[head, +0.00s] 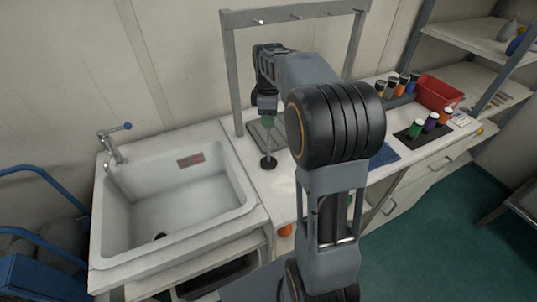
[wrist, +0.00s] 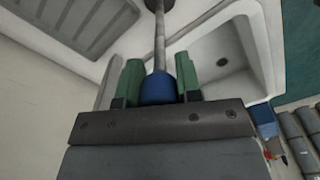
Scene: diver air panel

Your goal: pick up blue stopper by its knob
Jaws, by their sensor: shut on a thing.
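The blue stopper has a blue knob (wrist: 158,88), a thin grey rod and a dark round disc at its far end. My gripper (wrist: 160,78) is shut on the knob, with one green finger on each side of it. In the head view my gripper (head: 268,117) points down over the counter just right of the sink. The stopper's rod hangs below it, and its dark disc (head: 268,163) shows against the white counter. The knob is hard to make out there. I cannot tell whether the disc touches the counter or hangs just above it.
The white sink (head: 180,205) with a tap (head: 112,145) lies to the left. A grey frame with hooks (head: 290,14) stands behind my arm. A red bin (head: 438,93) and several coloured bottles stand at the right. Shelves rise at the far right.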

